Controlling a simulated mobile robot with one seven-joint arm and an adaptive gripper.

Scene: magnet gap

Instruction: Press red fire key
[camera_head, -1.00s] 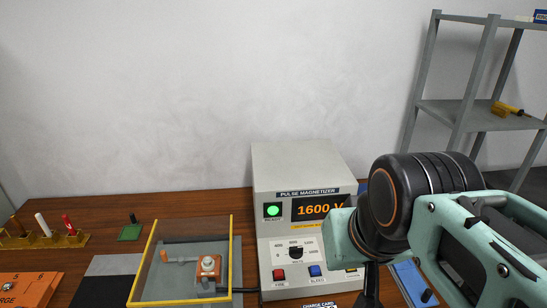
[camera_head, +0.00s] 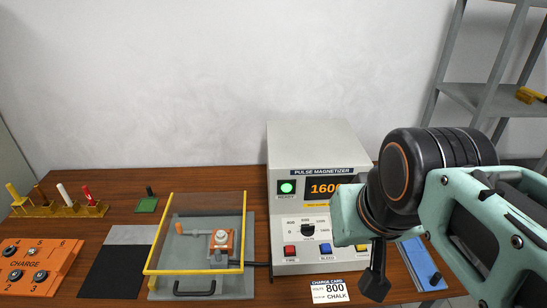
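The pulse magnetizer (camera_head: 320,152) is a pale cabinet on the wooden table. The red fire key (camera_head: 291,252) is at the left of its lower key row, beside the blue bleed key (camera_head: 326,252) and a yellow key (camera_head: 361,248). The green ready lamp (camera_head: 287,188) is lit. The display (camera_head: 325,188) reads 1600, its right end hidden by my arm. My gripper (camera_head: 375,288) points down in front of the cabinet, right of the red key and apart from it. Its fingers show as one dark shape, so I cannot tell whether they are open.
A yellow-edged clear guard (camera_head: 197,272) covers a fixture left of the cabinet. A charge card (camera_head: 329,290) reading 800 and chalk lies in front. An orange charge block (camera_head: 40,262) and a rack of colored pegs (camera_head: 60,209) stand left. A blue tray (camera_head: 420,262) is right.

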